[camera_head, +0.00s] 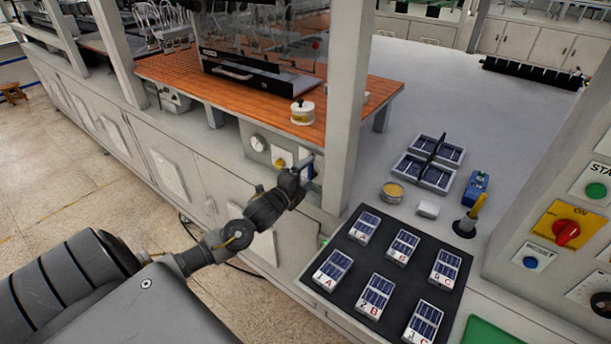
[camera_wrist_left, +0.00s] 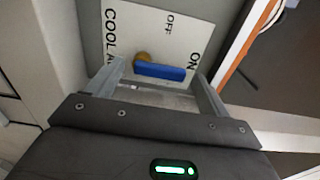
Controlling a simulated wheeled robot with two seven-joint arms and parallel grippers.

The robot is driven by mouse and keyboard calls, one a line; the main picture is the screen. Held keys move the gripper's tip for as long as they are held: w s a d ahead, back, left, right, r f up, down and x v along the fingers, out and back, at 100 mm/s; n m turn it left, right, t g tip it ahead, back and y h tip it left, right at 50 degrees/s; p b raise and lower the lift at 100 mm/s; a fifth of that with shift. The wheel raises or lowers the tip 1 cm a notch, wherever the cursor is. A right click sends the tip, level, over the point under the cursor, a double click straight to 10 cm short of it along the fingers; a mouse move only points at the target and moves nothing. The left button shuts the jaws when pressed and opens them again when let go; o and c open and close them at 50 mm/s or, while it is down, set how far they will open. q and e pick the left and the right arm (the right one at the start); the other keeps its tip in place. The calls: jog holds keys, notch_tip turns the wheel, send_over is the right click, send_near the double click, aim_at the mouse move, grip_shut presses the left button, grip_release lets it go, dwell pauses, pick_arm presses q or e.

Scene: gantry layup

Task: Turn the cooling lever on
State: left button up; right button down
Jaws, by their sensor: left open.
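The cooling lever shows in the left wrist view as a blue handle (camera_wrist_left: 165,72) on a brass-coloured pivot (camera_wrist_left: 143,58). It sits on a white plate (camera_wrist_left: 150,25) lettered COOLA…, OFF and ON. The handle lies crosswise, its free end by the ON lettering. In the head view the lever (camera_head: 311,168) is a small blue piece on the cabinet front, partly hidden by my gripper. My left gripper (camera_head: 306,170) is open in front of the plate. In the left wrist view its fingers stand on either side of the handle, with gaps visible. My right gripper is out of view.
A white post (camera_head: 346,110) rises close beside my left gripper. An orange perforated bench top (camera_head: 180,72) lies above the panel. A round knob (camera_head: 258,143) and a yellow switch (camera_head: 279,160) are left of the lever. A black mat (camera_head: 341,295) with several solar cells lies right.

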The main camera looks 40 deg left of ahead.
pick_arm(q)
jog(key=s+b, duration=0.3)
jog(key=s, duration=0.8)
jog(key=shift+w+d, duration=0.1)
dwell(0.4)
